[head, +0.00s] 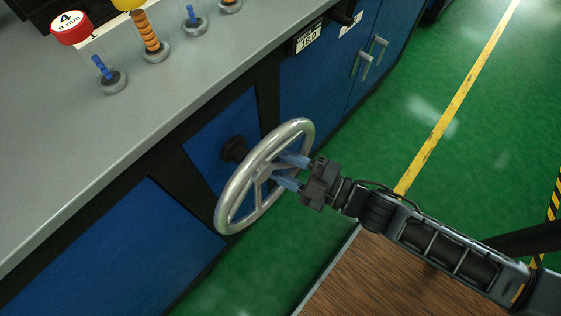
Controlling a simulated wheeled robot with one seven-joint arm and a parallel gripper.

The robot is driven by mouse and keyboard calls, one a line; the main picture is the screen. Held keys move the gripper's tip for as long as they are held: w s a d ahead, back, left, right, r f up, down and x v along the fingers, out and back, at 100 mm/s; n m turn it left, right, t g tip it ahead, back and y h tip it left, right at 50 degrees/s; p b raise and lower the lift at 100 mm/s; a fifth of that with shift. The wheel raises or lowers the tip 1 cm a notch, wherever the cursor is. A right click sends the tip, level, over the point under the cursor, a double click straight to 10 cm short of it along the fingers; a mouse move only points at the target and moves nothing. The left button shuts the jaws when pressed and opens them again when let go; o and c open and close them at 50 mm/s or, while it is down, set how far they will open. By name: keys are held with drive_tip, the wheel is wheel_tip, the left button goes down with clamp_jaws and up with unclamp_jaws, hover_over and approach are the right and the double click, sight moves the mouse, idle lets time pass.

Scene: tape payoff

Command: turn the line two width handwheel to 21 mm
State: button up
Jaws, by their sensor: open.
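The silver handwheel (236,180) is mounted on a dark shaft on the front of the blue cabinet. It has a round rim and several spokes. My gripper (279,167) is at the right side of the wheel, with its two blue fingers apart and reaching over the rim area toward the spokes. I cannot tell whether the fingers touch the rim or a spoke. A black readout plate (307,40) above and right of the wheel appears to show 18.0. Its small upper text is too blurred to read.
The grey bench top (190,100) carries several spindles, a red cap marked 4 (70,27) and an orange-ringed post (148,33). A black knob (347,15) juts out beside a second plate (350,23). Green floor (440,110) with a yellow line lies to the right.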

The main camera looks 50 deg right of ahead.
drive_tip(key=shift+w+a, duration=0.1)
drive_tip(key=shift+w, duration=0.35)
clamp_jaws()
idle(0.4)
